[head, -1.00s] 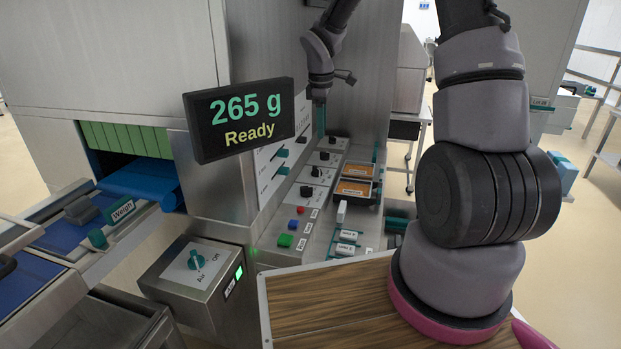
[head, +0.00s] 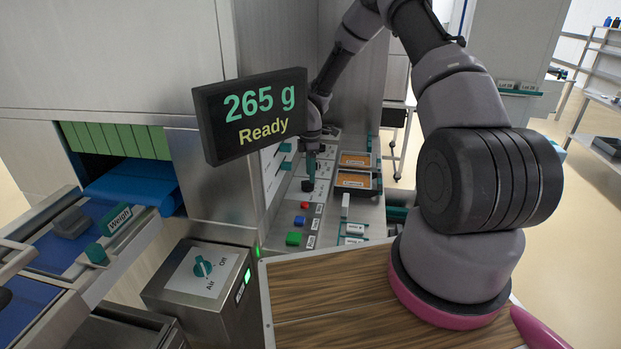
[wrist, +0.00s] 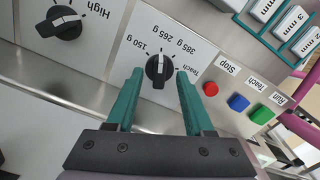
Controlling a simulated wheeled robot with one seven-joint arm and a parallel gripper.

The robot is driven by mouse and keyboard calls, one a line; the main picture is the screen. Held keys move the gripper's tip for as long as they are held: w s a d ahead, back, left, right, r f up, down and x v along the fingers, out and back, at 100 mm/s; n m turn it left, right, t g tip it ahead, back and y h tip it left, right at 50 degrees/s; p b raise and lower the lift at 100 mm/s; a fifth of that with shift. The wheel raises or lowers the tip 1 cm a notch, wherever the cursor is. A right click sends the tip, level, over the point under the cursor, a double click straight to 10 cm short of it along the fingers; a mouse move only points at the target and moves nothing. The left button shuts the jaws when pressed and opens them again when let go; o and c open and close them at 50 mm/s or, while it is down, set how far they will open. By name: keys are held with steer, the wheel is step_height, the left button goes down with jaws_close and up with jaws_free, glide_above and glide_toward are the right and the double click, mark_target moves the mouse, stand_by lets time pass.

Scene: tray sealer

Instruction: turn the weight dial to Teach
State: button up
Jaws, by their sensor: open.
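The weight dial (wrist: 159,70) is a black knob with a white pointer line, on a white plate marked 150 g, 265 g, 385 g and Teach. Its pointer appears to face the 265 g mark; Teach (wrist: 190,68) is printed to the right. My gripper (wrist: 160,75) is open, with one teal finger to each side of the dial in the wrist view. I cannot tell whether the fingers touch it. In the head view my gripper (head: 309,168) points down over the dial (head: 307,185). The display (head: 253,115) reads 265 g, Ready.
Red Stop (wrist: 210,89), blue Teach (wrist: 238,103) and green Run (wrist: 261,115) buttons sit close to the right of the dial. Another black knob (wrist: 65,22), near a High mark, is at upper left. Orange-filled trays (head: 354,180) lie beside the panel.

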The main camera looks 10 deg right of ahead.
mark_target(308, 185)
steer(key=shift+f, duration=1.3)
jaws_close()
